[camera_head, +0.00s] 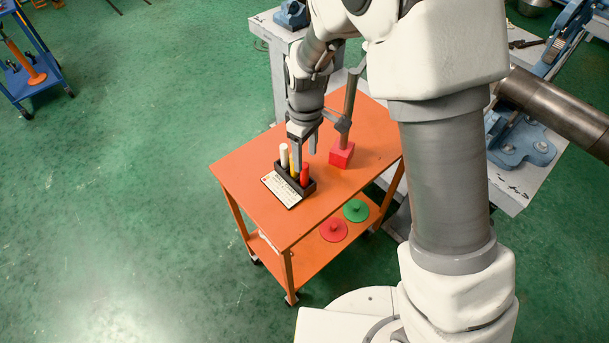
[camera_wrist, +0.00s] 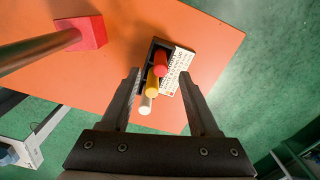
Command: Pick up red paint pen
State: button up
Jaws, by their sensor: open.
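The red paint pen (camera_head: 304,175) stands upright in a dark holder (camera_head: 309,187) on the orange cart, beside a yellow pen (camera_head: 293,166) and a white pen (camera_head: 284,156). In the wrist view the red pen (camera_wrist: 160,64) is the farthest of the three, with the yellow pen (camera_wrist: 152,84) and white pen (camera_wrist: 146,105) nearer. My gripper (camera_head: 304,150) is above the holder, pointing down. In the wrist view my gripper (camera_wrist: 163,78) is open, its two fingers on either side of the row of pens, with nothing held.
A white printed card (camera_head: 281,189) lies against the holder. A red disc (camera_head: 333,230) and a green disc (camera_head: 356,210) lie on the lower shelf.

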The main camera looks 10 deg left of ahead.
aim_at(304, 165)
jog(key=shift+a+f, duration=0.15)
jog(key=shift+f, duration=2.6)
jog(key=shift+c, duration=0.3)
grip_shut()
